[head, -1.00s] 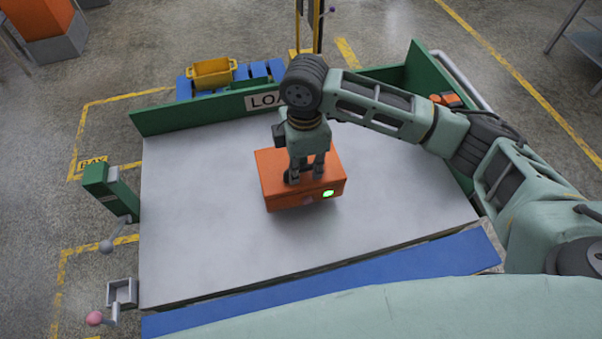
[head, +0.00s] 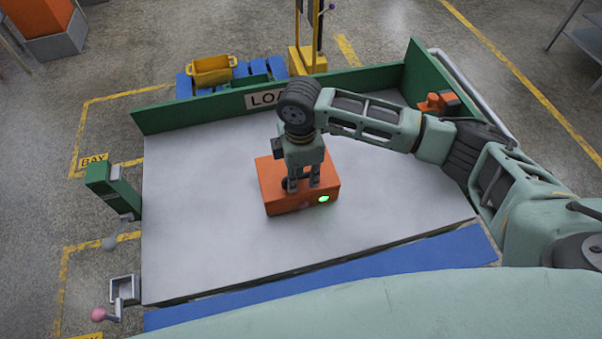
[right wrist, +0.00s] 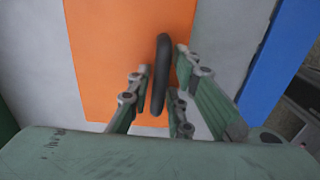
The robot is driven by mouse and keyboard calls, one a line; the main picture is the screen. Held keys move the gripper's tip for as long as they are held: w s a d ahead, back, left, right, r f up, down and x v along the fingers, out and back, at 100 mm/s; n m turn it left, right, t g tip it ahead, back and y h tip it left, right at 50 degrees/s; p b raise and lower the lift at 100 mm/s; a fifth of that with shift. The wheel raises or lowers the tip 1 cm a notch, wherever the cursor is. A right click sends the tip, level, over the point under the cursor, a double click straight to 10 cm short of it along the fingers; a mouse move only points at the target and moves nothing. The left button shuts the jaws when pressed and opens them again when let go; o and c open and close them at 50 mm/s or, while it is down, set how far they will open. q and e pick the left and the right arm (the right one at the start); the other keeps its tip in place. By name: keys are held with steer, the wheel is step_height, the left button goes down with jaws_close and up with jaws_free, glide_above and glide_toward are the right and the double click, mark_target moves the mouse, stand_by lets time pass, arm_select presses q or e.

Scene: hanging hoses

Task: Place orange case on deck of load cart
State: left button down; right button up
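The orange case (head: 274,180) sits on the grey deck of the load cart (head: 200,225), near its middle. A green light shows on its front side. My right gripper (head: 303,187) is above the case, pointing down. In the right wrist view, the two fingers of my right gripper (right wrist: 162,85) stand either side of the case's dark handle (right wrist: 161,75), with small gaps between fingers and handle. The orange case top (right wrist: 115,60) shows beneath them. The underside of the case is hidden. My left gripper is not in view.
Green walls (head: 190,110) border the deck at the back and right. A blue strip (head: 330,278) runs along the front edge. A green post (head: 112,190) stands at the left. A yellow bin (head: 212,73) sits behind the cart. The deck left of the case is clear.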

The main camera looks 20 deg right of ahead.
steer(key=shift+o, duration=0.7)
steer(key=shift+r, duration=0.15)
steer(key=shift+w+r, duration=0.1)
steer(key=shift+r, duration=0.25)
step_height(320, 180, up, 11)
steer(key=b, duration=0.2)
steer(key=shift+r, duration=0.15)
